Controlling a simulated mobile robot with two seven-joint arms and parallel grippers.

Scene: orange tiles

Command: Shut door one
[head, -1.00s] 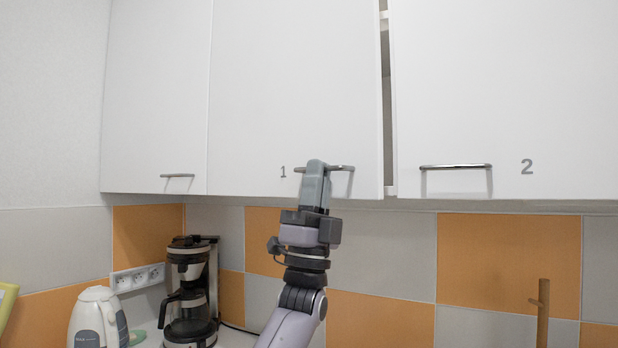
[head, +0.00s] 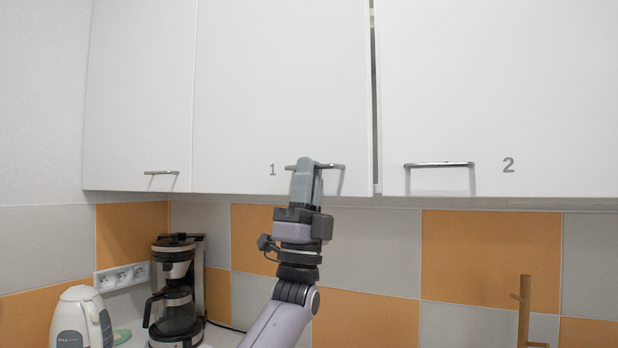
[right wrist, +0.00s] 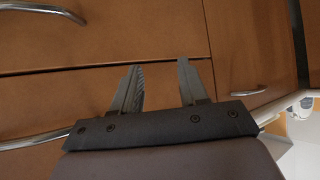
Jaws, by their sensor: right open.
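Door one (head: 275,90) is a white upper cabinet door with the numeral 1 beside its bar handle (head: 332,166). A thin dark gap shows along its right edge, so it stands slightly ajar. My left gripper (head: 306,165) is at that handle, its fingers over the left part of the bar. From this angle I cannot tell whether the fingers are closed on it. My right gripper (right wrist: 160,85) is open and empty in the right wrist view, in front of brown drawer fronts.
Door two (head: 500,90) with its handle (head: 440,164) hangs to the right. A coffee maker (head: 176,290) and a white kettle (head: 82,318) stand below at left. A wooden stand (head: 524,310) is at lower right. Brown drawers (right wrist: 100,95) with metal handles face my right gripper.

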